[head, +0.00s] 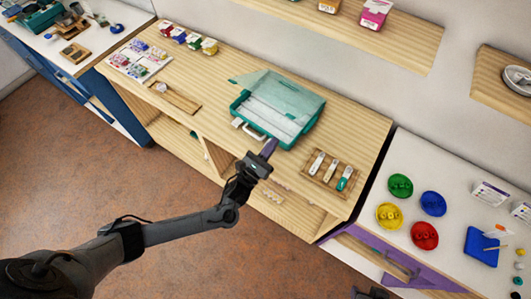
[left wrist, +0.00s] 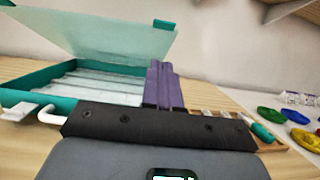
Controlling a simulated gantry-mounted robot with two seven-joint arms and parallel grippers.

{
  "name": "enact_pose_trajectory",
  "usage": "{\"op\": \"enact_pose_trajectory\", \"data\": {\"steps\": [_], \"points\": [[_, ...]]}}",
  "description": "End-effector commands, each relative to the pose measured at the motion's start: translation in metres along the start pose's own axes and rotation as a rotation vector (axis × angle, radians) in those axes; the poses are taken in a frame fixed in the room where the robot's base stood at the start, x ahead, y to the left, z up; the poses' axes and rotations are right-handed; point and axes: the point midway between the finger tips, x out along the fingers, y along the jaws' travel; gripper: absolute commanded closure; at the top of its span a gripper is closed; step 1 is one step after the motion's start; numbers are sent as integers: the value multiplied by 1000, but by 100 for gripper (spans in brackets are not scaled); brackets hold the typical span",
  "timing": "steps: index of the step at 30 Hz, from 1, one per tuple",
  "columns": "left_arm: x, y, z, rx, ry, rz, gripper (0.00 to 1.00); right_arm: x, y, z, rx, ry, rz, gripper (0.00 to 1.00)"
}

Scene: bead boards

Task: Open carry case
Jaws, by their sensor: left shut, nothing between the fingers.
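The carry case (head: 238,107) is a teal box on the wooden bench, with a white handle (head: 246,129) at its front. Its translucent teal lid (head: 282,92) stands raised and tilted back, and the pale compartments inside show. In the left wrist view the lid (left wrist: 100,28) slants up over the teal tray (left wrist: 25,82). My left gripper (head: 270,147) has purple fingers, shut and empty, at the front edge of the case, right of the handle. The fingers also show in the left wrist view (left wrist: 163,85). I cannot tell whether they touch the case. My right gripper is not seen.
A wooden tray (head: 313,179) with several capped tubes lies right of the case. Coloured dishes (head: 401,186) stand on the white table at right. Shelves (head: 375,35) hang above.

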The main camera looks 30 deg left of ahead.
Motion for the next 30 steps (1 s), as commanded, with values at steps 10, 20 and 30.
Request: {"op": "enact_pose_trajectory", "data": {"steps": [10,20,30], "points": [[55,0,15,-1,-1,0,100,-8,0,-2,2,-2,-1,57],[69,0,28,0,1,0,100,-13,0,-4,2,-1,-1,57],[70,0,28,0,1,0,100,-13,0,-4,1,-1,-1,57]]}}
